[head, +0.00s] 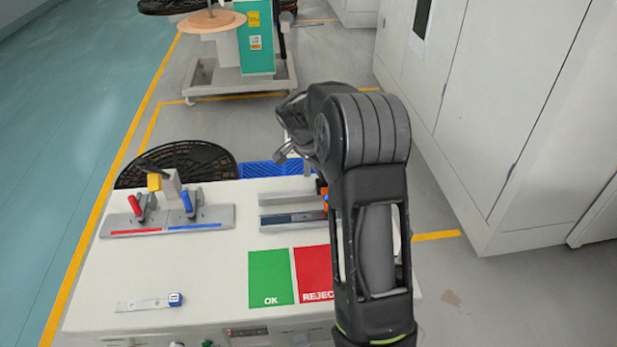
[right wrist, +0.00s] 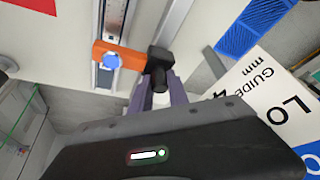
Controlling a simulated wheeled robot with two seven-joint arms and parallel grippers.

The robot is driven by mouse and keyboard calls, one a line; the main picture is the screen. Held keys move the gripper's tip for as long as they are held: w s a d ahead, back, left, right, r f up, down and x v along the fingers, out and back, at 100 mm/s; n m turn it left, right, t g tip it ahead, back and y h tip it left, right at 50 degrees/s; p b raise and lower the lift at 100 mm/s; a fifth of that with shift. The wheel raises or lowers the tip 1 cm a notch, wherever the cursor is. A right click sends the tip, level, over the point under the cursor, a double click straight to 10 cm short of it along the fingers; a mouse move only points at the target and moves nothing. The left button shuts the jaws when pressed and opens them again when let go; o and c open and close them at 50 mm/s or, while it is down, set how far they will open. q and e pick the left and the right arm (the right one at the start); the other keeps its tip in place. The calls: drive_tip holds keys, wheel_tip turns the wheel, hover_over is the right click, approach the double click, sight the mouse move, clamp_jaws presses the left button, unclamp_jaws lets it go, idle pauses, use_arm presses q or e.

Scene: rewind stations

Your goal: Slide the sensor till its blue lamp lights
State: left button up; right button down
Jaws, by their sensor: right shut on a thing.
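The orange sensor (right wrist: 118,53) sits across a metal rail (right wrist: 113,22) in the right wrist view. A bright blue round spot (right wrist: 111,61) shows on its face; I cannot tell for sure whether it is a lit lamp. A black knob (right wrist: 160,58) sticks out at the sensor's right end. My right gripper (right wrist: 160,82) is shut on this black knob. In the head view a sliver of the orange sensor (head: 323,193) and the rail (head: 290,218) show left of my right arm, which hides the rest. My left gripper is not in view.
The white table (head: 215,260) carries a clamp fixture with red and blue handles (head: 168,221), a green OK pad (head: 270,277), a red reject pad (head: 312,273) and a small ruler-like piece (head: 145,303). A white guide card (right wrist: 262,100) lies near the gripper. Grey cabinets (head: 480,110) stand at right.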

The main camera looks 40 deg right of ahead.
drive_tip(key=shift+r, duration=0.1)
drive_tip(key=c, duration=1.5)
unclamp_jaws()
drive_tip(key=shift+c, duration=0.2)
drive_tip(key=v, duration=0.7)
drive_tip(key=shift+a+r+b, duration=0.25)
drive_tip(key=shift+r+b, duration=0.1)
drive_tip(key=shift+b, duration=0.1)
